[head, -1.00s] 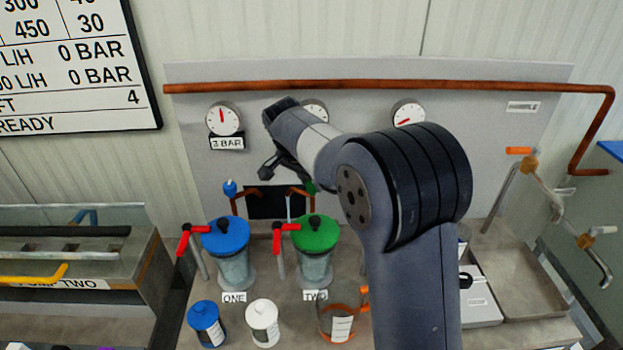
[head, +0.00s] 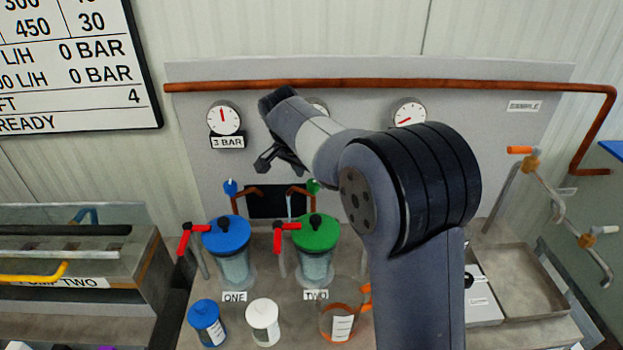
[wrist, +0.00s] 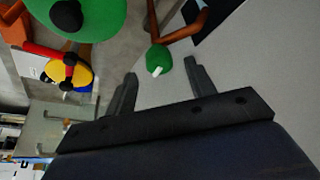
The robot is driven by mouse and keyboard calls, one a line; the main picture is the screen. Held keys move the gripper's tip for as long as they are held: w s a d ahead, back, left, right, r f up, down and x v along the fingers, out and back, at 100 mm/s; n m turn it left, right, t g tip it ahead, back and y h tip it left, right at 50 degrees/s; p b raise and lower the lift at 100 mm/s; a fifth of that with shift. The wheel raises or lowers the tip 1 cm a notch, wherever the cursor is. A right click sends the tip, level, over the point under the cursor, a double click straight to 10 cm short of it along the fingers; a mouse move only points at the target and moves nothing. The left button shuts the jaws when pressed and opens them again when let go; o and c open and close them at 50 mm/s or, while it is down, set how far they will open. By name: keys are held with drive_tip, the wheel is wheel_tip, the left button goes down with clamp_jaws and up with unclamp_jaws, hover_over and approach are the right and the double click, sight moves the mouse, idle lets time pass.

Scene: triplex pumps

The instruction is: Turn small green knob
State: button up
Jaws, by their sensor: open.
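The small green knob (head: 313,186) sits on a copper pipe beside the dark panel, above the green-lidded canister (head: 315,234). In the wrist view the small green knob (wrist: 158,60), with a white pointer mark, lies just beyond and between the fingertips. My gripper (head: 268,166) is open and empty, to the upper left of the knob in the head view. In the wrist view my gripper (wrist: 162,72) has its two fingers apart, one on each side of the knob's line. Whether they touch it cannot be told. The large green lid (wrist: 85,15) shows at the wrist view's upper left.
A small blue knob (head: 230,187) and the blue-lidded canister (head: 227,236) stand left. Red-handled valves (head: 286,226) stand beside the canisters. Gauges (head: 224,118) and a copper pipe (head: 250,87) are on the back panel. Jars (head: 263,320) stand in front.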

drive_tip(key=v, duration=0.8)
drive_tip(key=shift+r, duration=0.3)
drive_tip(key=shift+f, duration=0.1)
drive_tip(key=x, duration=1.1)
drive_tip(key=shift+s, duration=0.15)
drive_tip(key=shift+a+n+y, duration=0.1)
drive_tip(key=shift+n+y, duration=0.2)
drive_tip(key=shift+n, duration=0.5)
